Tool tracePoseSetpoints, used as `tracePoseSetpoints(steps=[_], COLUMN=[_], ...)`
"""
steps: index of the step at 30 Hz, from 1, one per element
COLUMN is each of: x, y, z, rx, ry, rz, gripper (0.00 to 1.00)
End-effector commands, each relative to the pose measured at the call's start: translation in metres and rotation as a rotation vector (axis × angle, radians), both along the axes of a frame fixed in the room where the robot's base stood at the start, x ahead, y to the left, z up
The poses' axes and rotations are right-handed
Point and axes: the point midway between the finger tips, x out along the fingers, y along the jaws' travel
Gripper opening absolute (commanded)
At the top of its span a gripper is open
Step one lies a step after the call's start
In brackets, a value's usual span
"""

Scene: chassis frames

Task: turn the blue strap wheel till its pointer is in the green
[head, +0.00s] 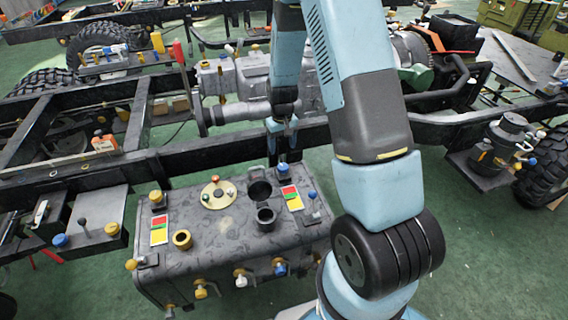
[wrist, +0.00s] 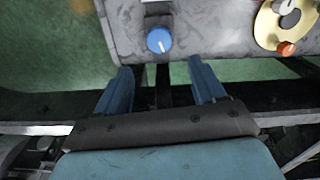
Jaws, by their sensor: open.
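A blue wheel (head: 283,170) sits at the back edge of the grey tank (head: 215,250), near a red, yellow and green panel (head: 292,197). In the wrist view the blue wheel (wrist: 159,40) shows a short white pointer line toward its lower right; no green zone can be made out around it. My gripper (head: 284,152) hangs just behind the wheel in the head view. In the wrist view my gripper (wrist: 162,80) is open and empty, its two blue fingers apart, with the wheel beyond the tips and roughly centred between them. No contact shows.
A cream disc with an orange knob (wrist: 285,48) lies to the right in the wrist view. Black cups (head: 266,215) and a yellow ring (head: 182,239) stand on the tank top. A dark chassis rail (head: 225,152) runs close behind the tank.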

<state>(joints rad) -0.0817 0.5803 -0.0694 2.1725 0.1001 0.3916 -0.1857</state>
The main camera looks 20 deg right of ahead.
Motion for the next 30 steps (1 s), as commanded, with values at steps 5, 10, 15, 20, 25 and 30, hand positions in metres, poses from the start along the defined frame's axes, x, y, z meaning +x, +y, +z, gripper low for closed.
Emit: tracePoseSetpoints(steps=[5, 10, 15, 20, 25, 30], x=[-0.001, -0.001, -0.001, -0.001, 0.000, 0.000], y=[0.000, -0.001, -0.001, -0.001, -0.001, 0.000], z=[-0.030, -0.055, -0.077, -0.090, -0.094, -0.095], rx=[0.000, 0.000, 0.000, 0.000, 0.000, 0.000], ry=[0.003, 0.004, 0.003, 0.002, 0.000, 0.000], rz=[-0.001, -0.002, -0.003, -0.003, -0.003, -0.003], gripper=[0.69, 0.69, 0.69, 0.69, 0.69, 0.69])
